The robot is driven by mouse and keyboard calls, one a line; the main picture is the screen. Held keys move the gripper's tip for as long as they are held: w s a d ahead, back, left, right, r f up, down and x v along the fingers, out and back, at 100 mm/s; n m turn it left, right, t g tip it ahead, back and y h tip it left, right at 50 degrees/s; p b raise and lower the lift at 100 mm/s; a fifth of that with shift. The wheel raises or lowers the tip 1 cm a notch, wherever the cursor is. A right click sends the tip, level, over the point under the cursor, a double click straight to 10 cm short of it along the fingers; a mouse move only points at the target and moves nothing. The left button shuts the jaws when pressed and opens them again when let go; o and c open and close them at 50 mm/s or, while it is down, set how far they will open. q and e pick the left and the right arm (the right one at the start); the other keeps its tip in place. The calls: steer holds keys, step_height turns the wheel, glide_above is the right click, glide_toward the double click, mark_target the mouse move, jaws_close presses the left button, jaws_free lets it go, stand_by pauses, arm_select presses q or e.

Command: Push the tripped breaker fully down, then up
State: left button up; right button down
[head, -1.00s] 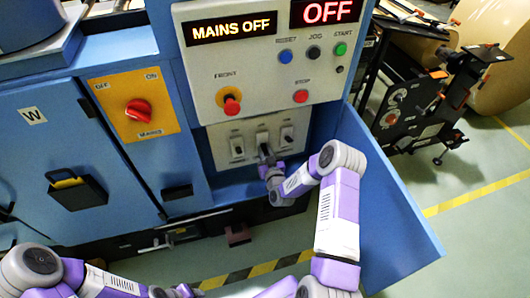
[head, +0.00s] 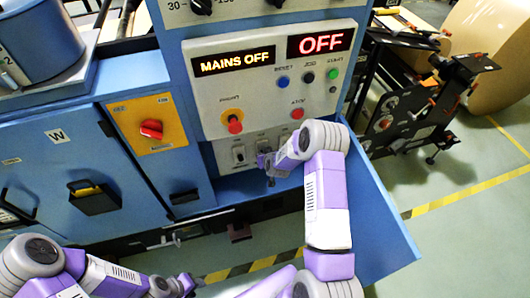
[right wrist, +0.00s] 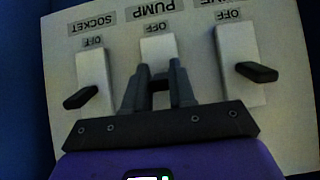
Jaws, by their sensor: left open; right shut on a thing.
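The breaker panel (head: 222,149) is the pale plate low on the blue cabinet. The wrist view shows three switches, labelled upside down there. My right gripper (right wrist: 158,82) has its fingers around the middle switch, marked PUMP (right wrist: 158,48), shut on its lever, which the fingers mostly hide. The black lever of the SOCKET breaker (right wrist: 81,97) is at left and the lever of the right-hand breaker (right wrist: 257,72) is at right, both clear of the fingers. In the head view my right wrist covers part of the panel. My left gripper (head: 188,284) is open and empty, low in the picture, away from the cabinet.
Above the panel are a MAINS OFF display (head: 234,64), an OFF display (head: 320,42), a red knob (head: 235,127) and a red stop button (head: 297,113). A red mains switch (head: 151,129) sits on a yellow plate. An open blue door (head: 378,215) stands right of my right arm.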

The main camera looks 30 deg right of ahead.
steer(key=shift+r+g+p, duration=0.2)
steer(key=shift+g+p, duration=0.65)
steer(key=shift+g, duration=0.05)
steer(key=shift+y, duration=0.3)
steer(key=c, duration=1)
jaws_free()
steer(key=shift+s, duration=0.1)
steer(key=shift+o, duration=0.2)
steer(key=p+v, duration=0.1)
steer(key=v, duration=0.6)
steer(key=shift+r+p, duration=0.2)
steer(key=shift+p, duration=0.15)
